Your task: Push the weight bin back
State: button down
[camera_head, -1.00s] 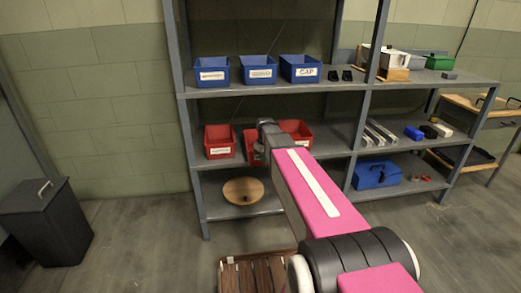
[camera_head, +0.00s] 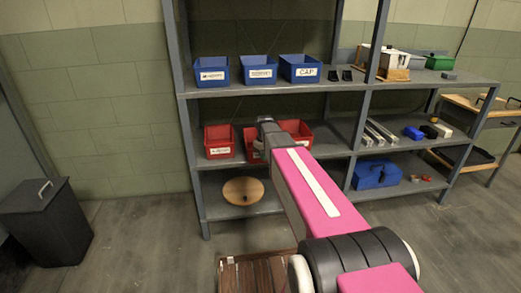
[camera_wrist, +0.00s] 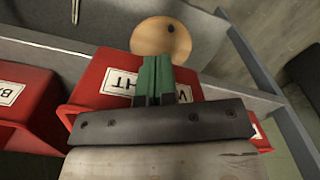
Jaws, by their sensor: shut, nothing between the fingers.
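The weight bin (camera_wrist: 115,75) is red, with a white label lettered "HT" and the edge of a "W", upside down in the wrist view. In the head view the middle red bin (camera_head: 251,137), mostly hidden by my arm, matches it. My gripper (camera_wrist: 154,62) has green fingers, shut together and empty, over the middle of the bin's labelled front. The fingers cover the centre of the label. I cannot tell whether they touch the bin. In the head view my gripper's fingers are hidden behind my wrist.
Red bins stand close on both sides, the left one (camera_head: 219,142) and the right one (camera_head: 297,130). Blue bins (camera_head: 257,70) stand on the shelf above. A round wooden disc (camera_head: 243,190) lies on the shelf below. Grey uprights (camera_head: 187,120) frame the rack.

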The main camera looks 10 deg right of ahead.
jog(key=shift+w, duration=3.4)
jog(key=shift+s, duration=0.65)
jog(key=shift+r, duration=0.15)
notch_tip(320, 180, up, 7)
jog(key=shift+s+f, duration=0.1)
jog(key=shift+f, duration=0.1)
